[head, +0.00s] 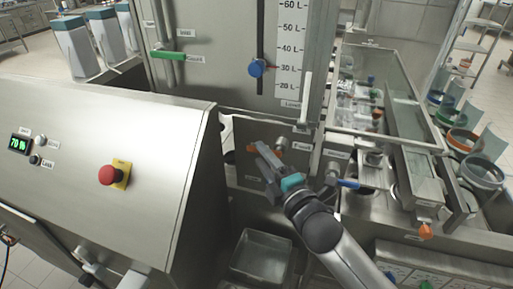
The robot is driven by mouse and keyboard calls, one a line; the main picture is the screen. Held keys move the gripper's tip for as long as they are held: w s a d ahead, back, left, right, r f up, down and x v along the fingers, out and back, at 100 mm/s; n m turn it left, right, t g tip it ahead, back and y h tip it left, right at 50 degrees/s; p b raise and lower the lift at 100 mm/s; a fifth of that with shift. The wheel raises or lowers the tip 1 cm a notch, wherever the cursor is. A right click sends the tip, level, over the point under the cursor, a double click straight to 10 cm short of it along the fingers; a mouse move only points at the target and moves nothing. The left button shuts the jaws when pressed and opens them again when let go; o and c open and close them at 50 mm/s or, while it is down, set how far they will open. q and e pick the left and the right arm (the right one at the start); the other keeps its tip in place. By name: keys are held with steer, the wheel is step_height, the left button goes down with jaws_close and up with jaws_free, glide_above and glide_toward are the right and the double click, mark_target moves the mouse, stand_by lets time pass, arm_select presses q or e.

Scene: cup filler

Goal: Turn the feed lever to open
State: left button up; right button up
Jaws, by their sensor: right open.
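Nothing shows between the fingers. My left gripper is not in view.
A blue-handled valve (347,183) is close right of my gripper. A green lever (168,56) and a blue knob (257,68) are higher up. A red stop button (107,175) is on the left cabinet. A clear bin (262,257) stands below.

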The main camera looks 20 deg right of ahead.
mark_target(258, 152)
steer(key=shift+w+a, duration=0.2)
steer(key=shift+w, duration=0.7)
steer(key=shift+w+a, duration=0.15)
steer(key=shift+w, duration=0.7)
jaws_close()
